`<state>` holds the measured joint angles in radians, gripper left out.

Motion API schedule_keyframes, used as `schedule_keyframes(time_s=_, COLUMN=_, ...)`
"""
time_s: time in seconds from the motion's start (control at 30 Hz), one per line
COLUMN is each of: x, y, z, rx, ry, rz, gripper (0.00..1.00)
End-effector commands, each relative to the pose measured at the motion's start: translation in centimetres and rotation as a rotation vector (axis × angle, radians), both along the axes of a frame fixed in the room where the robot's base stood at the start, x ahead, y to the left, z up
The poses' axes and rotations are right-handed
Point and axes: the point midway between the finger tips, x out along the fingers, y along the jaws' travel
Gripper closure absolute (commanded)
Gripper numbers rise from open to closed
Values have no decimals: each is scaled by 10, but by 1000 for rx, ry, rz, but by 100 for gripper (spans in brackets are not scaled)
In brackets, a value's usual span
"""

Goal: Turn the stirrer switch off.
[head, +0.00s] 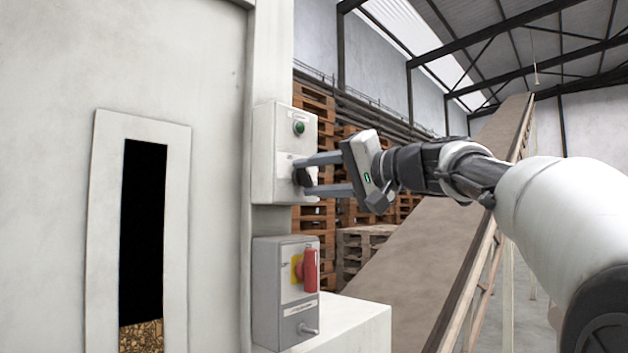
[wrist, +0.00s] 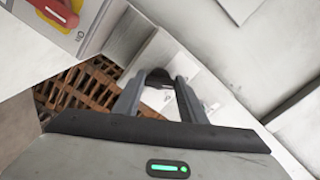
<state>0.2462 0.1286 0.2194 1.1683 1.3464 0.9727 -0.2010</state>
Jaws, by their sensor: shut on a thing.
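The stirrer switch seems to be the black rotary knob (wrist: 158,78) on the white control box (head: 272,150), below a green button (head: 299,128). My gripper (head: 308,176) reaches it from the right. Its two fingers are shut on the knob, one on each side. In the wrist view the knob sits between the fingertips (wrist: 158,84). The fingers hide part of the knob and its marks, so I cannot tell which position it points to.
A grey box (head: 268,290) with a red handle (head: 311,270) on a yellow plate is mounted below. A tall sight window (head: 143,230) with pellets at its bottom is at left. A sloping conveyor (head: 440,240) and pallets (head: 365,245) stand behind my arm.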

Motion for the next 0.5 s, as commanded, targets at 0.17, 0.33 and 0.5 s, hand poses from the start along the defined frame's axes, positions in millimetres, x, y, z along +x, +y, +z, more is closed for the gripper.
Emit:
schedule_keyframes(time_s=0.17, x=0, y=0, z=1, rx=0, ry=-4, rz=-1, gripper=85)
schedule_keyframes(time_s=0.33, x=0, y=0, z=1, rx=0, ry=-4, rz=-1, gripper=47)
schedule_keyframes(time_s=0.5, x=0, y=0, z=1, rx=0, ry=-2, rz=0, gripper=44)
